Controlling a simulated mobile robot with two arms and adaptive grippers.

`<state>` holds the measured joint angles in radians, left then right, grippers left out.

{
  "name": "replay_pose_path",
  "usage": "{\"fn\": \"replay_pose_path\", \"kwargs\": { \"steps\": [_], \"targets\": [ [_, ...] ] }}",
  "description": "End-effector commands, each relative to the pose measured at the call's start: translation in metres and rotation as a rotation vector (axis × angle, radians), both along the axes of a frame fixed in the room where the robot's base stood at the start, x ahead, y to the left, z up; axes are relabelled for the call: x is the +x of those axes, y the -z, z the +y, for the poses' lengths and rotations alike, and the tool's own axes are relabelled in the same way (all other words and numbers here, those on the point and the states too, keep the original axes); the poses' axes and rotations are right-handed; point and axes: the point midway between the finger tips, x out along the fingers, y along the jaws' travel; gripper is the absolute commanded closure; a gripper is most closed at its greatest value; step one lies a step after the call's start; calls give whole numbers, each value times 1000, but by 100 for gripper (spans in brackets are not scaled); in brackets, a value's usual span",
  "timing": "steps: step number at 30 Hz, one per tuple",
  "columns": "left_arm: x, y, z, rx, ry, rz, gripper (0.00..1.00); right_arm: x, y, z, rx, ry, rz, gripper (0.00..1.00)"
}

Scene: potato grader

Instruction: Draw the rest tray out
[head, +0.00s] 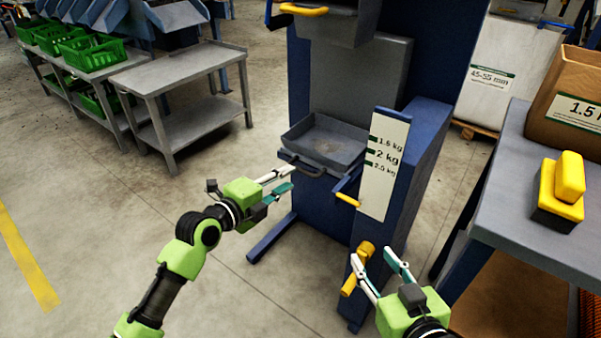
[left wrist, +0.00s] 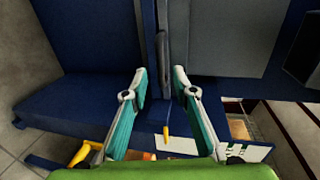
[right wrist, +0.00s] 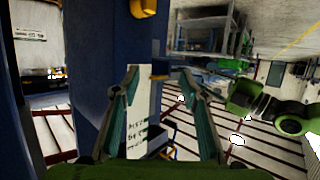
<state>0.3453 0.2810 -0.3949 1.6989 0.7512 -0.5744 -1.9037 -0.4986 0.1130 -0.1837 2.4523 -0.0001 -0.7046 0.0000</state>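The rest tray looks to be the shallow grey tray (head: 335,133) on the blue machine, with a dark bar handle (head: 300,166) on its front. My left gripper (head: 290,180) is open and empty, just in front of and slightly below that handle. In the left wrist view a dark bar (left wrist: 163,40) shows beyond and between the open fingers (left wrist: 160,73), apart from them. My right gripper (head: 374,255) is open beside a yellow handle (head: 349,287) low on the machine; one finger overlaps it in the head view, and I cannot tell whether they touch.
A scale plate (head: 384,165) with kilogram marks stands on the machine's right post. A small yellow lever (head: 347,199) sticks out below the tray. A blue-grey table (head: 500,215) is at right. A grey cart (head: 185,70) stands at back left. Floor left of the machine is clear.

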Motion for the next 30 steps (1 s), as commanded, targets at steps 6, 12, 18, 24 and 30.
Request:
{"fn": "replay_pose_path", "kwargs": {
  "steps": [6, 12, 18, 24, 30],
  "targets": [
    [30, 9, -21, -4, -2, 1, 74, 14, -39, 9, 49, -13, -195, 60],
    [48, 14, -34, -1, -1, 1, 74, 18, -71, 15, 84, -22, -334, 60],
    [56, 16, -40, 1, -1, 1, 74, 18, -86, 16, 100, -25, -400, 60],
    [57, 15, -41, 0, -1, 1, 74, 18, -89, 17, 104, -26, -410, 60],
    [57, 16, -41, 0, -1, 1, 98, 18, -89, 17, 104, -26, -409, 60]
  ]
}}
